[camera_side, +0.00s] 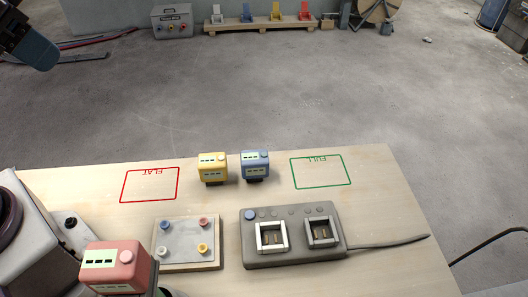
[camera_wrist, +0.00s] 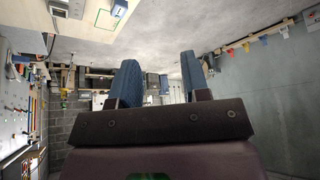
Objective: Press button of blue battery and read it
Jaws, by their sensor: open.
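The blue battery (camera_side: 255,164) stands upright at the far side of the wooden table, in the side view. Its pale face has a row of dark bars, and a small round blue button shows at the face's upper right. The yellow battery (camera_side: 212,167) stands just left of it, with a small gap. My gripper is open and empty in the wrist view (camera_wrist: 158,70), its two blue fingers apart. In the side view, a blue finger (camera_side: 36,50) shows at the top left corner, far from the batteries.
A red battery (camera_side: 115,268) is at the front left. A red FLAT outline (camera_side: 122,187) and a green FULL outline (camera_side: 351,170) are empty. A grey charger (camera_side: 292,258) with two bays and a board with coloured knobs (camera_side: 170,240) lie nearer the front.

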